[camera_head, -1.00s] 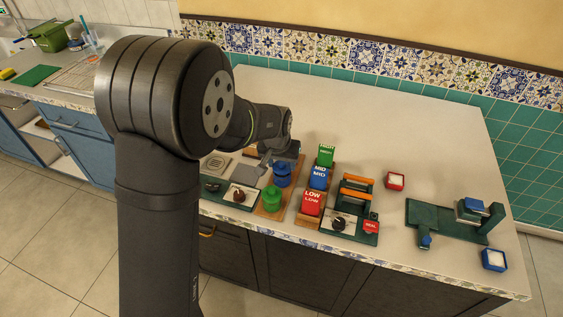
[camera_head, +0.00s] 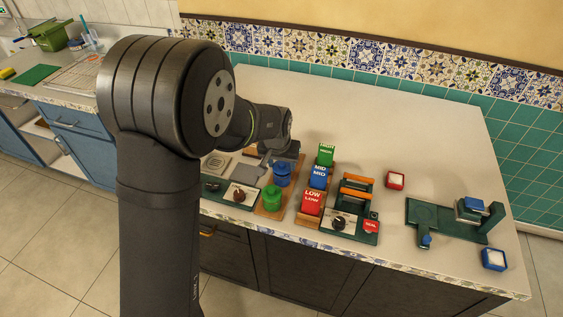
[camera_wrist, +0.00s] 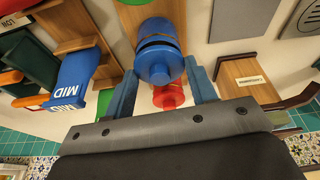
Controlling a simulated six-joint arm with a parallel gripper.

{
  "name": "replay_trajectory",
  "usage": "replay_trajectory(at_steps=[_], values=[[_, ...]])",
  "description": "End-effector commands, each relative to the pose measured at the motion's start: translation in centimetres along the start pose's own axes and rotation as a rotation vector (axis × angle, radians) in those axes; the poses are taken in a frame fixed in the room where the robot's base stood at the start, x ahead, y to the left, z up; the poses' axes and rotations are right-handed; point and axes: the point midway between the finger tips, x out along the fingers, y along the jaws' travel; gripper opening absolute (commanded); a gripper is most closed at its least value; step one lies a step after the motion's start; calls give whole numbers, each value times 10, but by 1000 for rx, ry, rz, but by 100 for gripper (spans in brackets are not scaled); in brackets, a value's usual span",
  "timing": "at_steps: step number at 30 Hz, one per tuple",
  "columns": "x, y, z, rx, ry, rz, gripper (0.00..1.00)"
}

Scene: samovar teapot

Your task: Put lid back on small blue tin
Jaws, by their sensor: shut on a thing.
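The small blue tin (camera_head: 282,179) stands on a wooden rack in the head view, behind a green tin (camera_head: 272,198). In the wrist view the blue tin (camera_wrist: 157,27) is between my fingertips, with its round knobbed lid (camera_wrist: 158,66) facing me. A dark line runs between lid and body; I cannot tell whether the lid is fully seated. My gripper (camera_wrist: 160,76) is shut on the blue lid, one finger on each side. In the head view my arm partly hides the rack's far end.
Blocks marked LOW (camera_head: 312,202), MID (camera_head: 319,176) and HIGH (camera_head: 326,154) stand to the right. A sealing device with orange handles (camera_head: 357,187) is beyond them. A green scale-like stand (camera_head: 455,220) is at far right. The back of the counter is clear.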

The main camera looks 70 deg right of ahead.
Motion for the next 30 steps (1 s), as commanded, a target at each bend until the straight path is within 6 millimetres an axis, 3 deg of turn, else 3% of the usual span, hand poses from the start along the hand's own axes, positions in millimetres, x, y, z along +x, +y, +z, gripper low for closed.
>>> replay_trajectory(at_steps=[9,10,13,19,23,30], values=[[0,0,0,0,0,0,30],[0,0,0,0,0,0,57],[0,0,0,0,0,0,77],[0,0,0,0,0,0,77],[0,0,0,0,0,0,99],[0,0,0,0,0,0,99]])
